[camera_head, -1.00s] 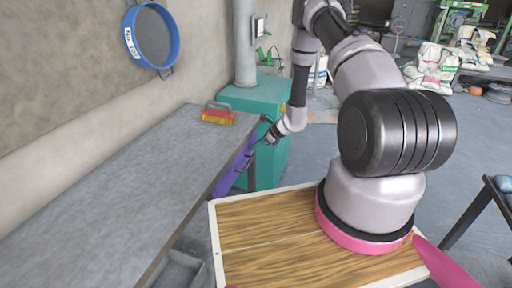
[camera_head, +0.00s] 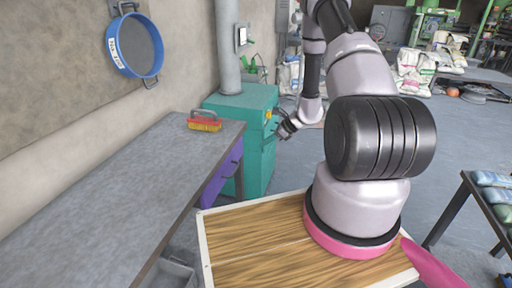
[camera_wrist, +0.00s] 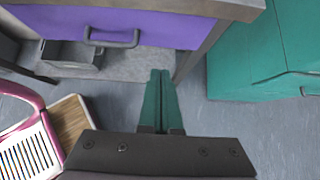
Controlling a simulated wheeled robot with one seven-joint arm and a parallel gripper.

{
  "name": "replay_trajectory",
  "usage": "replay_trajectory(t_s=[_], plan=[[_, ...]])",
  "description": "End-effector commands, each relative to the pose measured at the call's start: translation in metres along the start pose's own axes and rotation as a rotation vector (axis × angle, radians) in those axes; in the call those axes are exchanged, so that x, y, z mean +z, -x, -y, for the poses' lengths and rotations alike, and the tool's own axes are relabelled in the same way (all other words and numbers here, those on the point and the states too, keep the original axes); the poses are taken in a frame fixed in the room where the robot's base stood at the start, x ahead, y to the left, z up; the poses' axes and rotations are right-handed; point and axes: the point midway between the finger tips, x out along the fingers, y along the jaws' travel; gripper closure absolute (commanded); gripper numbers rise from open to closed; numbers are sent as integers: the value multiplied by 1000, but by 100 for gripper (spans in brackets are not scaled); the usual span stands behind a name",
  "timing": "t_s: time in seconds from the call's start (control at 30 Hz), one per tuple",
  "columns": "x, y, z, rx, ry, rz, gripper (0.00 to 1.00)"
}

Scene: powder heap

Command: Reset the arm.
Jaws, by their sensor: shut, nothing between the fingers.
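My arm reaches away from its pink-ringed base, and its forearm hangs down at upper middle in the head view. My gripper (camera_head: 284,130) is small there, beside the right side of the teal cabinet (camera_head: 262,150). In the wrist view my gripper (camera_wrist: 161,74) shows two green fingers pressed together, with nothing between them. The fingers point toward the purple drawer (camera_wrist: 180,28), which has a dark handle (camera_wrist: 112,40). I cannot tell the exact gap between the fingertips and the table leg beside them.
The grey workbench (camera_head: 110,200) runs along the wall on the left, with a red and yellow brush (camera_head: 204,122) on it. A blue sieve (camera_head: 135,45) hangs on the wall. A table with bags (camera_head: 490,195) stands at right. Open floor lies between.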

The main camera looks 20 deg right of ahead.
Motion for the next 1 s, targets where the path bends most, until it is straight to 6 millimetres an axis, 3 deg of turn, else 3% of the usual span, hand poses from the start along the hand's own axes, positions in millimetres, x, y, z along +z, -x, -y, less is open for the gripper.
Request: replay_trajectory(t_s=[0.2,0.27,0.37,0.5,0.7,1.0], plan=[[8,10,0,2,18,3,100],[21,17,0,7,53,8,100],[56,39,-3,23,154,19,100],[119,83,-18,55,355,28,100],[190,148,-57,94,652,13,100],[252,244,-130,115,1093,-75,100]])
